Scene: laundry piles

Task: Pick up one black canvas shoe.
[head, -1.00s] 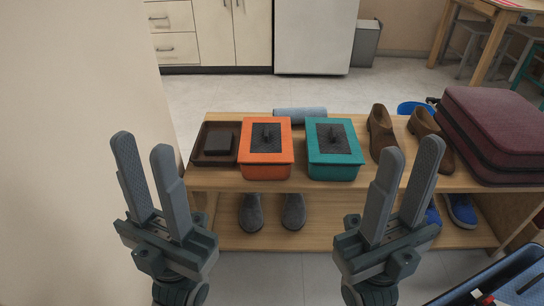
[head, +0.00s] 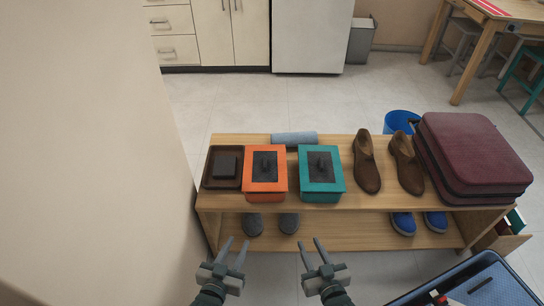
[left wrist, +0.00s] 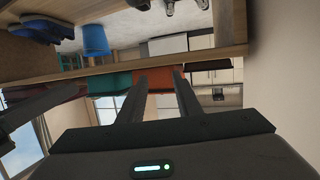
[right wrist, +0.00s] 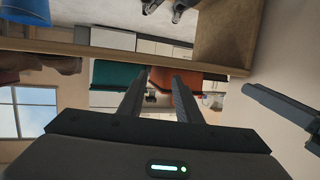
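A pair of dark grey-black shoes stands on the lower shelf of a wooden bench, the left shoe (head: 253,225) and the right shoe (head: 289,223) side by side. Their rear parts are hidden under the upper board. Dark shoe ends also show at the top edge of the right wrist view (right wrist: 180,9). My left gripper (head: 237,241) is open and empty, in front of the bench and slightly left of the pair. My right gripper (head: 310,241) is open and empty, slightly right of the pair. Neither appears to touch a shoe.
The bench top (head: 400,198) carries a dark tray, an orange box (head: 265,188), a teal box (head: 322,186), brown shoes (head: 367,165) and a maroon suitcase (head: 475,150). Blue shoes (head: 403,223) sit lower right. A wall (head: 90,170) stands left; a blue case (head: 475,285) lies lower right.

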